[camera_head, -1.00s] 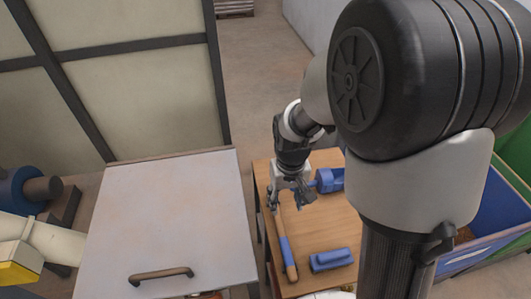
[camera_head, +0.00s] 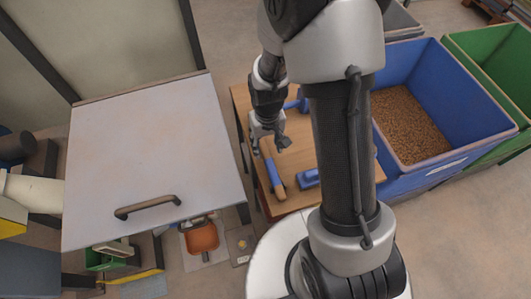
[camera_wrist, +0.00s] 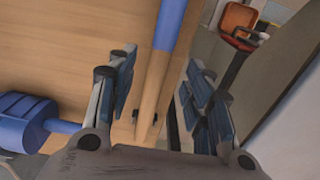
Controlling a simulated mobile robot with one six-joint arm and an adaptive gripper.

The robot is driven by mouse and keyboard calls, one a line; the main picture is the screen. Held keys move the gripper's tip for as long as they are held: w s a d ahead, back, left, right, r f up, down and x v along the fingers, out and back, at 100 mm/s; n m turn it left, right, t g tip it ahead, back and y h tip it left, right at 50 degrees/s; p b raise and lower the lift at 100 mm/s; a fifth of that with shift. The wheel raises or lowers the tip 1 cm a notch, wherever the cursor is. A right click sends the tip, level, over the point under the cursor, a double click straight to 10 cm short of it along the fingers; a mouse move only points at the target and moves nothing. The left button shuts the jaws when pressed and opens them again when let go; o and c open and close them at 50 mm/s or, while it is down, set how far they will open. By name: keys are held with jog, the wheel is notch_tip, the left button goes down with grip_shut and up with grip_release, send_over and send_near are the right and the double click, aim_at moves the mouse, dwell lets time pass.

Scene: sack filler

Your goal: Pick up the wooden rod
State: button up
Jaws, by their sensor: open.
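The wooden rod (camera_head: 272,174), with a blue section on it, lies on the wooden table, pointing toward the robot. In the wrist view the rod (camera_wrist: 153,82) runs between the two fingers, its blue part (camera_wrist: 172,24) at the top. My gripper (camera_head: 269,146) is open, pointing down at the rod's far end. In the wrist view my gripper (camera_wrist: 160,88) has a finger on either side of the rod, with gaps on both sides. The rod's far end is partly hidden by the gripper. I cannot tell how high the fingertips are above the table.
A blue block-like tool (camera_head: 308,178) lies right of the rod. Another blue tool (camera_wrist: 28,122) lies left in the wrist view. The rod is near the table's left edge, beside a pale cabinet (camera_head: 150,150). A blue bin (camera_head: 455,85) of grain stands right.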

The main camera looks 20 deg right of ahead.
aim_at(267, 154)
notch_tip(267, 154, down, 5)
jog(key=shift+r+b, duration=0.15)
jog(key=shift+b, duration=0.8)
jog(key=shift+r, duration=0.1)
jog(key=shift+c, duration=0.4)
grip_shut()
